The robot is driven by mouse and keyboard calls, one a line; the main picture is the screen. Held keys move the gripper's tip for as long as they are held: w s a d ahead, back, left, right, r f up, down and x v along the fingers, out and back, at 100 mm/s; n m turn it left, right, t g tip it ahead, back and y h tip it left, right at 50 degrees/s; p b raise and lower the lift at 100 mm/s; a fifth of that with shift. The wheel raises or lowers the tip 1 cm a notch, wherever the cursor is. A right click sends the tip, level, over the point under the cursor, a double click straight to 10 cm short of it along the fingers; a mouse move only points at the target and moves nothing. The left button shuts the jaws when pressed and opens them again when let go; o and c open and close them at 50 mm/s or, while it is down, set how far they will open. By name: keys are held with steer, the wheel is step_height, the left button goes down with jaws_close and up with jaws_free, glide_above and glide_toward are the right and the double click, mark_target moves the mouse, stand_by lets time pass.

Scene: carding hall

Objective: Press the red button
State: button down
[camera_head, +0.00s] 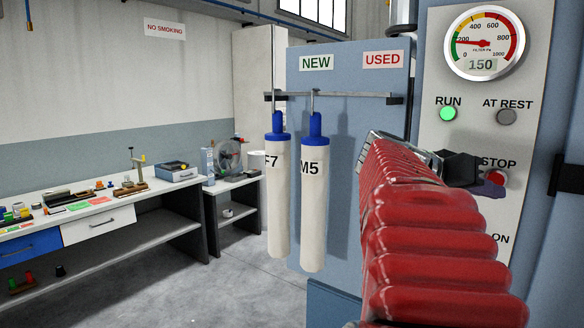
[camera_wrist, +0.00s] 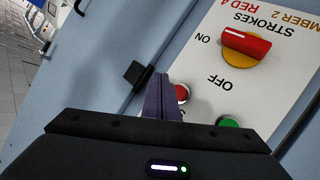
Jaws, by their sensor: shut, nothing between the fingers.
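The red button (camera_head: 497,177) is beside the STOP label on the pale control panel (camera_head: 482,55) at the right. My red arm hides much of the panel's lower part. My gripper (camera_head: 492,190) is shut and empty, its dark fingertips overlapping the lower edge of the button in the head view. In the wrist view the red button (camera_wrist: 182,93) shows just right of my shut fingers (camera_wrist: 160,82), which cover its left part. I cannot tell whether the fingertips touch it.
A green button (camera_wrist: 228,121) and a red-handled switch on a yellow disc (camera_wrist: 241,48) are close by. A green RUN lamp (camera_head: 448,113) and a gauge (camera_head: 486,42) are above. Two white filter bags (camera_head: 280,195) (camera_head: 314,195) hang left. A workbench (camera_head: 135,209) stands farther left.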

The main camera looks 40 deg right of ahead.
glide_toward(503, 185)
steer(key=shift+s+d+f, duration=0.45)
steer(key=shift+s+d, duration=0.3)
steer(key=shift+s+d+f, duration=0.45)
steer(key=shift+s+d, duration=0.3)
steer(key=shift+d, duration=0.05)
stand_by(0.9)
steer(key=shift+d, duration=0.35)
steer(key=shift+w+d, duration=0.2)
steer(key=shift+d, duration=0.35)
stand_by(1.1)
steer(key=shift+a, duration=0.1)
steer(key=shift+s+a, duration=0.2)
steer(key=shift+a, duration=0.65)
steer(key=shift+s+a, duration=0.2)
steer(key=shift+a, duration=0.6)
steer(key=shift+s+a, duration=0.2)
steer(key=shift+a, duration=0.6)
steer(key=shift+s+a, duration=0.15)
steer(key=shift+a, duration=0.65)
